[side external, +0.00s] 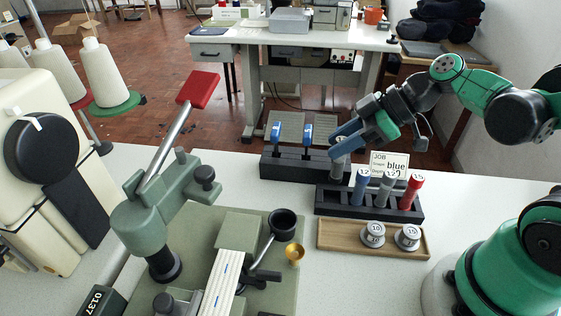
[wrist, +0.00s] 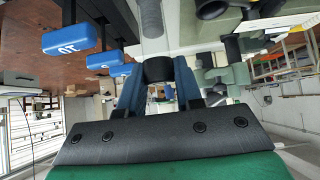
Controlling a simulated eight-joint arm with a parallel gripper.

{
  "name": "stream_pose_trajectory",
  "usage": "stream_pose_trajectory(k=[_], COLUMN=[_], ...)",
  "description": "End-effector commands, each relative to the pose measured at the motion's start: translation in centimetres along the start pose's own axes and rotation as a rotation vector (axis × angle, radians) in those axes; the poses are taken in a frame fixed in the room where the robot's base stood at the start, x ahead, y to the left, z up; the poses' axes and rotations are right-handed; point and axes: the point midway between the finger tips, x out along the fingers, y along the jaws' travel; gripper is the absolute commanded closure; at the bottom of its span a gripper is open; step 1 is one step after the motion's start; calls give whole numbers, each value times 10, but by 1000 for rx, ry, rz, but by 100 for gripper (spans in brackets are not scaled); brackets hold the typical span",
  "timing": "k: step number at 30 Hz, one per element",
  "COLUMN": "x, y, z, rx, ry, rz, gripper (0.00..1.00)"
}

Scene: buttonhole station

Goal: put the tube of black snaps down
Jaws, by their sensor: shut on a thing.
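My gripper (side external: 344,140) is at the black block behind the tube rack, its blue fingers pointing down and left. It is shut on a tube (side external: 339,165), whose grey lower part shows below the fingers. In the wrist view my gripper (wrist: 158,80) has a dark round end (wrist: 158,69) between its fingers. The tube looks upright at the right end of the block; I cannot tell whether it touches it. The black tube rack (side external: 330,205) in front holds a blue tube (side external: 361,187), a grey tube (side external: 384,190) and a red tube (side external: 409,192).
The black block (side external: 285,168) holds two blue-topped tools (side external: 275,138). A job card (side external: 390,163) stands behind the rack. A wooden tray (side external: 340,237) with two metal dies (side external: 373,235) lies in front. A green press (side external: 150,215) with a red-handled lever stands left.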

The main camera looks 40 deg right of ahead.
Motion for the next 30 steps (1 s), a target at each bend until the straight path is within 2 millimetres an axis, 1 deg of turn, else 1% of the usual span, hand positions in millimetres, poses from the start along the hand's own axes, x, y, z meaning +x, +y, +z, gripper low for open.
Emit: stream_pose_trajectory(k=[3,13,21,30], x=[9,20,37,41], y=[1,0,1,0], z=[8,20,36,41], rx=[0,0,0,0], ry=[0,0,0,0], rz=[0,0,0,0], gripper=[100,100,100,100])
